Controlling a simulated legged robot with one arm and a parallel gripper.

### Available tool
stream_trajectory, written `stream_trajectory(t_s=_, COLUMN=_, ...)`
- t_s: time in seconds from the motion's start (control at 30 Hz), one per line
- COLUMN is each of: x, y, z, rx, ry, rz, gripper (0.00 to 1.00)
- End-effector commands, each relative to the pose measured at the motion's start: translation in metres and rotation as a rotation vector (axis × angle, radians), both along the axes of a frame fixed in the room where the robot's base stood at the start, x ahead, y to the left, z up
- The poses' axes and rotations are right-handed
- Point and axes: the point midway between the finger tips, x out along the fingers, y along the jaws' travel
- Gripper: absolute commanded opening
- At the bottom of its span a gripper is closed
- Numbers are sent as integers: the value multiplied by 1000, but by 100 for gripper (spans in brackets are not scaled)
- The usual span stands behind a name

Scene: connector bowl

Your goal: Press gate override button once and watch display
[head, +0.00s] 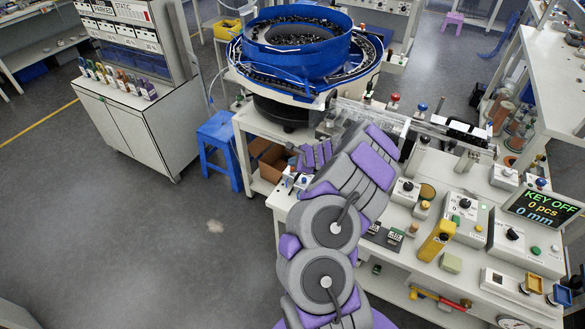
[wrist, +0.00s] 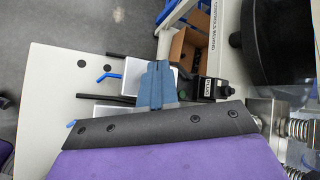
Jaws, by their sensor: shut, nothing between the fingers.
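The display (head: 541,208) at the right of the bench reads "KEY OFF", "0 pcs", "0 mm". Several buttons and knobs sit on the bench, among them a red mushroom button (head: 394,98) behind the arm and a control box with knobs (head: 464,217). I cannot tell which is the gate override button; no such label is readable. In the wrist view my gripper (wrist: 156,68) is shut and empty, its blue fingers over pale plates at the bench edge. A small black labelled box (wrist: 208,88) is right of the fingers. My arm hides part of the bench.
A blue bowl feeder (head: 297,45) stands behind the arm. A blue stool (head: 219,150) and a grey cabinet (head: 135,115) are to the left. The floor at left is clear.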

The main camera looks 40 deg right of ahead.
Motion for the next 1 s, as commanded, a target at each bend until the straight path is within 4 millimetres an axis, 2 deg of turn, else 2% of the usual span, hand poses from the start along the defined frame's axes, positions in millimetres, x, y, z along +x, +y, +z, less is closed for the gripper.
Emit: stream_trajectory(t_s=1.0, x=0, y=0, z=-9, rx=0, ry=0, rz=0, gripper=0)
